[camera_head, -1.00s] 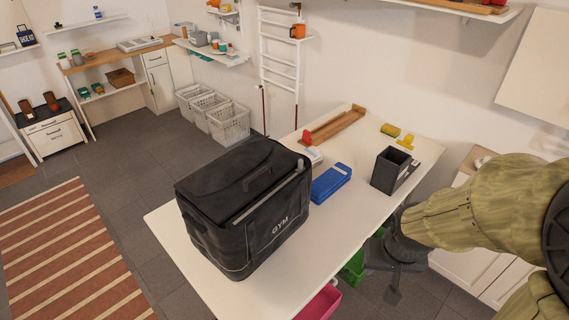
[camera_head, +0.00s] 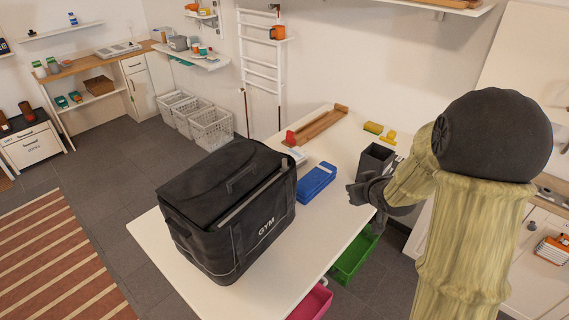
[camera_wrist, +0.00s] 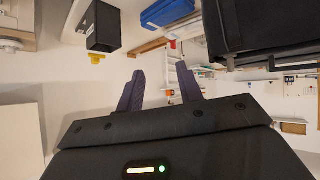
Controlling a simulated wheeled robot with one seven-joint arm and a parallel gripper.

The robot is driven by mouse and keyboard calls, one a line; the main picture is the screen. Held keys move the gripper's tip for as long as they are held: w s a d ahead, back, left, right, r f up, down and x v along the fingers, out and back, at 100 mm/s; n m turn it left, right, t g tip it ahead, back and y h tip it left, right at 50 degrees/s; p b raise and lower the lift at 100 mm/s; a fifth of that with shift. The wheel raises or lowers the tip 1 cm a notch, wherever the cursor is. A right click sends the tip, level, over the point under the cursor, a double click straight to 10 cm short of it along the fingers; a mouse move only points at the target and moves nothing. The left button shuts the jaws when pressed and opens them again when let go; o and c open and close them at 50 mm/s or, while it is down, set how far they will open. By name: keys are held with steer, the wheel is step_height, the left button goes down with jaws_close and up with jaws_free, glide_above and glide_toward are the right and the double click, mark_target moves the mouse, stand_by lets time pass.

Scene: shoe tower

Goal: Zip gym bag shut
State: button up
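The black gym bag (camera_head: 232,215) stands upright on the white table, with "GYM" in white on its front. Its dark top flap (camera_head: 215,180) lies over the opening, and a grey strip runs along the flap's front edge. I cannot make out a zip pull. The bag also shows upside down at the upper right of the wrist view (camera_wrist: 265,30). My gripper (camera_head: 362,192) is right of the bag, by the table's right edge, apart from the bag. In the wrist view its two fingers (camera_wrist: 160,88) are spread with nothing between them.
A blue case (camera_head: 316,182) lies between the bag and my gripper. A dark open box (camera_head: 376,160) stands just behind my gripper. A wooden tray (camera_head: 318,124) and yellow items lie farther back. Green (camera_head: 355,255) and pink (camera_head: 312,303) bins are below the table's right edge.

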mark_target(287, 162)
steer(key=w+a+f+n+y+b, duration=0.1)
steer(key=w+a+f+n+y, duration=0.2)
steer(key=y, duration=0.9)
steer(key=w+a+n, duration=0.1)
steer(key=a+n, duration=0.2)
steer(key=n, duration=0.1)
steer(key=shift+w+a+f+g+y+b, duration=0.15)
steer(key=shift+w+a+g+y+b, duration=0.15)
steer(key=shift+a+y+b, duration=0.1)
steer(key=p+x, duration=0.4)
steer(key=x, duration=1.3)
steer(key=shift+w+a+p, duration=0.1)
steer(key=shift+p, duration=0.3)
jaws_close()
